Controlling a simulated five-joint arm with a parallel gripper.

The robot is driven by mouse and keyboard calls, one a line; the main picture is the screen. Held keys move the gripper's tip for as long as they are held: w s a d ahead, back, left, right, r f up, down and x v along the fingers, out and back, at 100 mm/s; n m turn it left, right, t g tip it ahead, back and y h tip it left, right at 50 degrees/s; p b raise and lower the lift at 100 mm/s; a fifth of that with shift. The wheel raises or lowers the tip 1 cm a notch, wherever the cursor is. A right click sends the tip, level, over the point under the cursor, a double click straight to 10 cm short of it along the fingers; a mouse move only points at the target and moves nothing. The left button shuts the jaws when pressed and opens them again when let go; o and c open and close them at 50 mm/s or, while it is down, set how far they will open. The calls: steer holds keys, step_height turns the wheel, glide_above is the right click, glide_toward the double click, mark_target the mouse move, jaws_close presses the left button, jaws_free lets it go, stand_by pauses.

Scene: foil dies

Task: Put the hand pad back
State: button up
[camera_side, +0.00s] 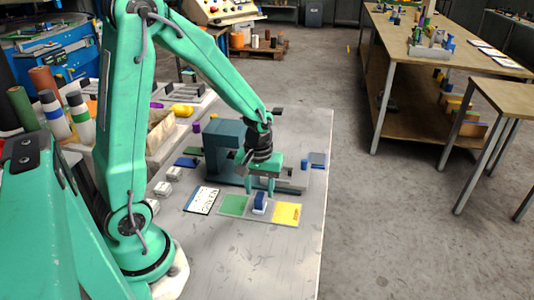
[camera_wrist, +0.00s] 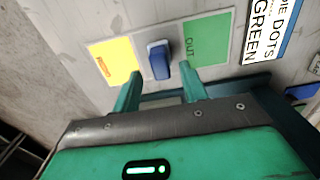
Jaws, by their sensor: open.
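A small blue block with a pale base (camera_side: 260,203), which looks like the hand pad, stands on a pale strip between a green field (camera_side: 235,206) and a yellow field (camera_side: 287,213). In the wrist view the blue block (camera_wrist: 159,63) is just beyond my fingertips, between the yellow field (camera_wrist: 115,62) and the green field marked OUT (camera_wrist: 206,38). My gripper (camera_side: 260,188) is open and points down above the block. In the wrist view my gripper (camera_wrist: 161,76) has its two fingers apart with nothing between them.
A dark teal press (camera_side: 224,145) stands right behind my gripper. A white card (camera_side: 201,200) with print lies left of the green field; it reads GREEN in the wrist view. The bench front (camera_side: 250,260) is clear.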

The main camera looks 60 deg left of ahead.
step_height(320, 180, up, 8)
steer(key=shift+r, duration=0.25)
stand_by(0.7)
step_height(320, 180, up, 6)
steer(key=m+t, duration=0.2)
steer(key=m, duration=0.2)
glide_above(259, 196)
steer(key=s+d, duration=0.3)
steer(key=s+d+r+m+t, duration=0.2)
steer(key=s+r+m+t, duration=0.1)
steer(key=s+r+m, duration=0.1)
steer(key=shift+s+r+m+t, duration=0.35)
steer(key=shift+s+m, duration=0.15)
steer(key=shift+s, duration=0.75)
